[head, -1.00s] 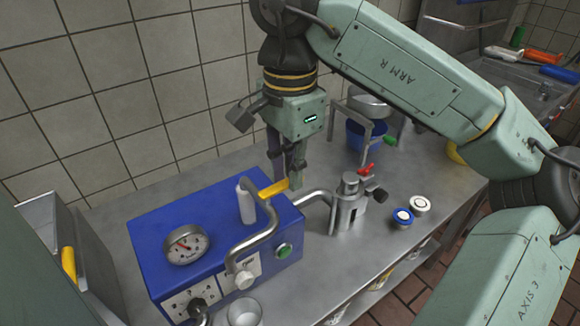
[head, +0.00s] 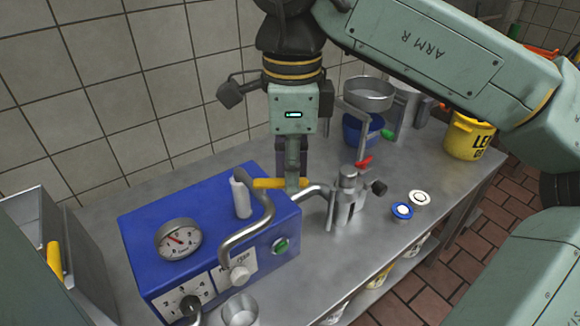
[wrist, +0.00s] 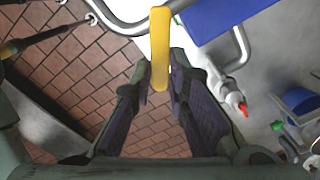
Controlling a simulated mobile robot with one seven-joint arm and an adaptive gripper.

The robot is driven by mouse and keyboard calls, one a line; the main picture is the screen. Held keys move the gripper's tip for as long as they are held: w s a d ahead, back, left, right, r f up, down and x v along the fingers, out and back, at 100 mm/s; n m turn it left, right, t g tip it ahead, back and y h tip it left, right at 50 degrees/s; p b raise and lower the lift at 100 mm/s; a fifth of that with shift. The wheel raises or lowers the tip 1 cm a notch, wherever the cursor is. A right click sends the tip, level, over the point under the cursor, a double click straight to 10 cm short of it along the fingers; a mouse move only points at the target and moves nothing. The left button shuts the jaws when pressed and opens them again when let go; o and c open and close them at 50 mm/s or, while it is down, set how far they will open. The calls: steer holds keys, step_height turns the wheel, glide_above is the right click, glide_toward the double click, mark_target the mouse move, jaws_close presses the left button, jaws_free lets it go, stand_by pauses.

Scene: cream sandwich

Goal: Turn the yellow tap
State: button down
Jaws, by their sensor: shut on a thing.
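The yellow tap (head: 268,183) is a short bar-shaped handle above the right part of the blue machine (head: 190,225), beside a bent steel pipe. In the head view it points right, with its free end at my gripper (head: 292,184). In the wrist view the yellow tap (wrist: 160,45) reaches down between the tips of my gripper (wrist: 160,85), whose fingers stand on both sides of its end. My gripper is shut on the tap's end and points down. The far finger is partly hidden in the head view.
A steel valve body (head: 348,200) with a red lever stands just right of my gripper. A blue pot (head: 362,130) and yellow bucket (head: 468,137) stand behind. The tiled wall is close behind the machine.

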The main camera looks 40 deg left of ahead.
steer(key=shift+s+d+m+b, duration=0.15)
steer(key=shift+s+m+b, duration=0.3)
steer(key=shift+m, duration=1)
steer(key=shift+s+d+m+b, duration=0.15)
steer(key=shift+s+m, duration=0.45)
steer(key=shift+m, duration=0.8)
steer(key=shift+s+d+m+b, duration=0.2)
steer(key=shift+s+m, duration=0.35)
steer(key=shift+m, duration=0.9)
steer(key=c, duration=1.6)
jaws_free()
steer(key=shift+o, duration=0.2)
step_height(320, 180, up, 8)
steer(key=shift+f, duration=0.2)
